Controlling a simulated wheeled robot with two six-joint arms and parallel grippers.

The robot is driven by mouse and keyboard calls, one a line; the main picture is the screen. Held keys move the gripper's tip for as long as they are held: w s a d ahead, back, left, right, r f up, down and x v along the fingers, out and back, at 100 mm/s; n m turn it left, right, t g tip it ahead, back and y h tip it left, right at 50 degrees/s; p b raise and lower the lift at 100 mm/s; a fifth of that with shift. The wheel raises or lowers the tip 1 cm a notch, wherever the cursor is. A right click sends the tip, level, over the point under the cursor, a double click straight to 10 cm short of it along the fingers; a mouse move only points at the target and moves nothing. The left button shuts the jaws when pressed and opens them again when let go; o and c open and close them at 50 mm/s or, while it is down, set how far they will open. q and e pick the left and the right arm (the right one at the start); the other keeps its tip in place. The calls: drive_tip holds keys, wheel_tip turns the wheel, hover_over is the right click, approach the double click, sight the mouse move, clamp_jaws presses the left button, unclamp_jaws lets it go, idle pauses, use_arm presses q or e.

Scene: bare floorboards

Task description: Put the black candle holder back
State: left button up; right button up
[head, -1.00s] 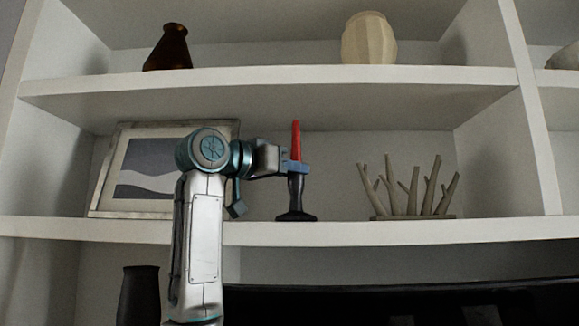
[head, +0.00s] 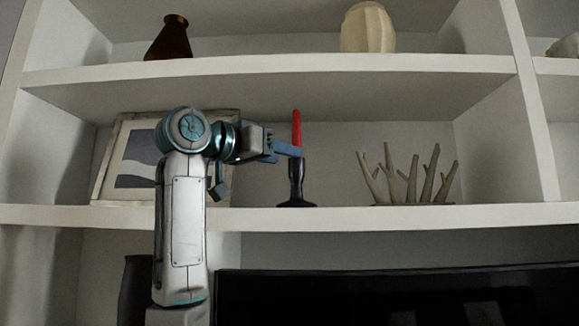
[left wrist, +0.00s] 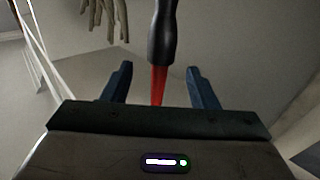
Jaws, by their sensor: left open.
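The black candle holder (head: 297,184) stands upright on the middle shelf (head: 400,217), with a red candle (head: 296,128) in its top. My left gripper (head: 287,149) is open, just left of the holder's upper end in the head view. In the left wrist view the holder (left wrist: 163,32) and red candle (left wrist: 158,86) appear upside down. There the candle lies between the two blue fingers of my left gripper (left wrist: 155,85), with a gap on each side. My right gripper is in neither view.
A framed picture (head: 112,165) leans at the left, partly behind my arm. A branch-like ornament (head: 410,182) stands to the right, with bare shelf between it and the holder. A brown vase (head: 170,40) and a cream vase (head: 368,30) stand on the shelf above.

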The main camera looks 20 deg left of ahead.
use_arm(q)
drive_tip(key=b+v, duration=0.3)
drive_tip(key=v, duration=0.5)
drive_tip(key=shift+s, duration=0.25)
drive_tip(key=shift+a, duration=0.15)
